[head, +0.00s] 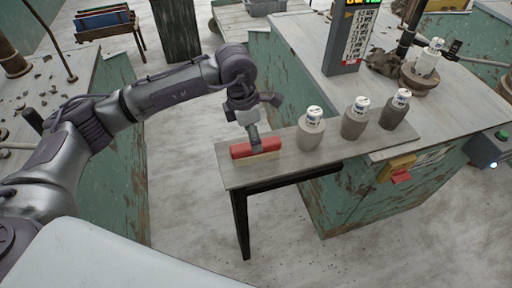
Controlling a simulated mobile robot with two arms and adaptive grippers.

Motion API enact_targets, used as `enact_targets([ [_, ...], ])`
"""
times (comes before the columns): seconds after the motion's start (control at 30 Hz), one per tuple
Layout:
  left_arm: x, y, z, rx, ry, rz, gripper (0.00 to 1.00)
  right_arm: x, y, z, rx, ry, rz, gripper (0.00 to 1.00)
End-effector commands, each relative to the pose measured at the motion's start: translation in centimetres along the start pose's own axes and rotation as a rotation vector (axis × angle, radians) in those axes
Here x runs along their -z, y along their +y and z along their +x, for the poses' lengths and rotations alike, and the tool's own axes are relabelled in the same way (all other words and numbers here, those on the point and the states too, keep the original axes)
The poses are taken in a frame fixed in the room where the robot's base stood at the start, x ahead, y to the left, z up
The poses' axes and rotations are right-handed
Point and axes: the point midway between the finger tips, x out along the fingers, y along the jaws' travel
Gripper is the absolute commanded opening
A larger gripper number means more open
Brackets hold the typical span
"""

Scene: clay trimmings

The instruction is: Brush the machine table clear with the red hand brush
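The red hand brush (268,146) lies on the left end of a narrow grey side shelf (230,178), its pale bristle side down. My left gripper (254,145) points down onto the middle of the brush's red back. Its fingertips overlap the brush, and I cannot tell whether they are closed on it. A grey table top (22,112) with many small dark trimmings scattered over it stands at the left edge, partly behind my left arm. My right gripper is not in view.
Three grey jars with white tops (311,129), (356,119), (395,109) stand right of the brush on the shelf. Behind them is a green-sided bench (300,40) with a display post (349,40). A rack of coloured panels (105,22) stands at the back left. Floor between the tables is open.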

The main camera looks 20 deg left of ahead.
Motion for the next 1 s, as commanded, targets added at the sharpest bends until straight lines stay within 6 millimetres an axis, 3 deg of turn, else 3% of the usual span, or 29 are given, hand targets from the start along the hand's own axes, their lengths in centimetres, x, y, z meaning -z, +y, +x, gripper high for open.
enact_targets([
  [0.13, 0.0, -0.1, 1.6, 0.001, 0.0, 0.0, 0.71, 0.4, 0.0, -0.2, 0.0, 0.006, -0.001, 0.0],
  [0.3, -0.1, -0.1, 2.8, 0.003, 0.001, -0.001, 0.71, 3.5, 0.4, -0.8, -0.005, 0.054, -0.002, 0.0],
  [0.4, -0.1, -0.2, 4.3, 0.005, 0.002, 0.0, 0.71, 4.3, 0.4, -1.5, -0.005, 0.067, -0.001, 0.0],
  [0.6, -0.1, -0.1, 6.7, 0.002, -0.001, 0.0, 0.71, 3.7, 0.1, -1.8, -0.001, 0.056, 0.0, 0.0],
  [0.87, -0.1, -0.1, 7.1, 0.001, -0.002, 0.001, 0.71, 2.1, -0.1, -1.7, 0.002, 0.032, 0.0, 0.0],
  [1.0, -0.1, -0.1, 7.1, 0.001, -0.002, 0.001, 0.47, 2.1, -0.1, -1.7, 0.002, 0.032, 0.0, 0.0],
])
